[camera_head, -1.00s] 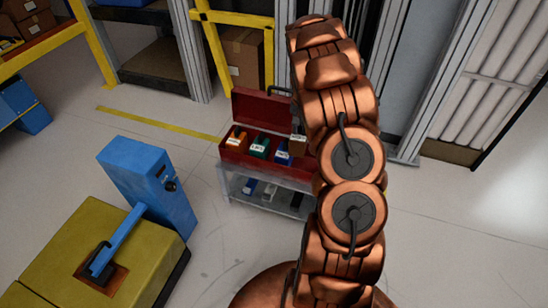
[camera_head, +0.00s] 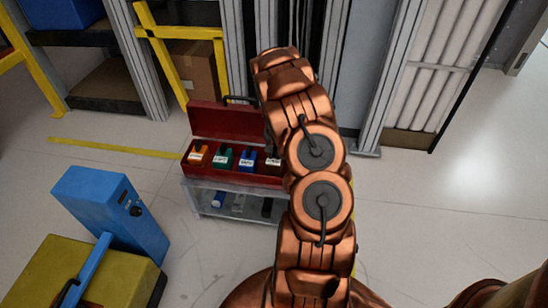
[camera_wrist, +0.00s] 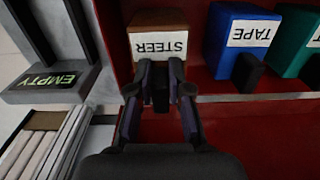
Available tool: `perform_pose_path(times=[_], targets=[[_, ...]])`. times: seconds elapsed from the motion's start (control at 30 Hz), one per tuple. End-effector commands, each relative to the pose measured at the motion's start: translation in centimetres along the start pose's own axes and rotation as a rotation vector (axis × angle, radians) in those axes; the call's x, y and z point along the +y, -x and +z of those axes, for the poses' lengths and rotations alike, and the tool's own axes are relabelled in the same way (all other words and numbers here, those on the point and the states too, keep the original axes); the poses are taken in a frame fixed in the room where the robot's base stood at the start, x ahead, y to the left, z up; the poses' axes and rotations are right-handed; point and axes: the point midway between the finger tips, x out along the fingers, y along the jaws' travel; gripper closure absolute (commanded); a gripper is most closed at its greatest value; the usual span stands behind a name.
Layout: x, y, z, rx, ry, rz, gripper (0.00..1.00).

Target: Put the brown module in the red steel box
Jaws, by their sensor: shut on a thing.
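The brown module (camera_wrist: 160,20) has a white label reading STEER and a dark tab in front. My gripper (camera_wrist: 160,78) is shut on the tab, with one finger on each side of it. The module is inside the red steel box (camera_wrist: 230,125), at one end of a row of modules; I cannot tell whether it rests on the floor of the box. In the head view the red steel box (camera_head: 222,122) has its lid up, and the brown module (camera_head: 273,161) shows at its right end, beside my arm. My gripper is mostly hidden there.
Blue (camera_wrist: 244,40), green (camera_wrist: 298,45) and orange (camera_head: 198,153) modules stand in the same box. A grey holder marked EMPTY (camera_wrist: 52,85) is beside the box. The box sits on a clear-sided stand (camera_head: 204,200). A blue and yellow machine (camera_head: 112,212) stands at left.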

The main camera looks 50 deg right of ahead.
Motion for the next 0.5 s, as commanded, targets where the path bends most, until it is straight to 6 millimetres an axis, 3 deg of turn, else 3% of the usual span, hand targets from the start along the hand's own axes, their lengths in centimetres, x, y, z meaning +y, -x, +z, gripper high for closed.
perform_pose_path(times=[0.13,0.5], targets=[[0.0,-1.9,0.0,-0.001,0.000,0.001,1.00],[0.0,-2.3,0.0,0.000,0.000,0.000,1.00]])
